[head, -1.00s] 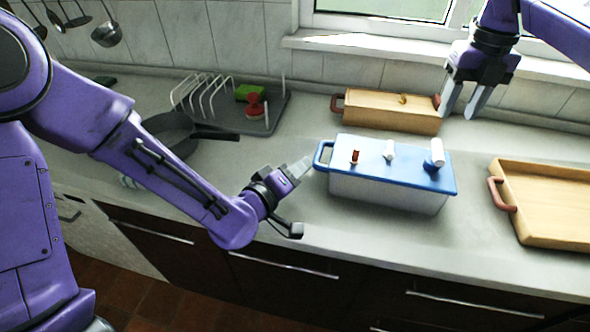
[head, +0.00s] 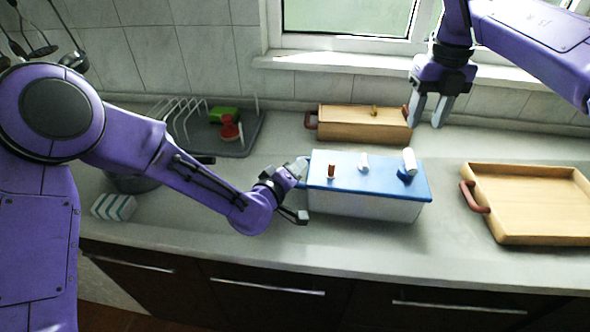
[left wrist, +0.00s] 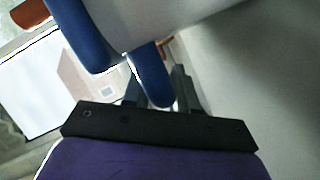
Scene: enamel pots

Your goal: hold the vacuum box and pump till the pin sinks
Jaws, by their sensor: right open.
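The vacuum box (head: 362,206) is white with a blue lid (head: 385,182) and stands upright on the counter. On the lid are a red-brown pin (head: 331,171) standing up, a small white knob (head: 363,163) and a white pump handle (head: 409,162) on a blue base. My left gripper (head: 298,167) is at the box's left end. In the left wrist view, the blue side handle (left wrist: 152,82) lies between its fingers (left wrist: 158,88); whether they press on it is unclear. My right gripper (head: 430,111) is open and empty, above and behind the box's right end.
A wooden box (head: 360,125) with red-brown handles stands behind the vacuum box. A wooden tray (head: 528,232) lies to the right. A dish rack (head: 190,122), dark pan (head: 133,184) and striped block (head: 113,207) are on the left. Counter in front of the box is clear.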

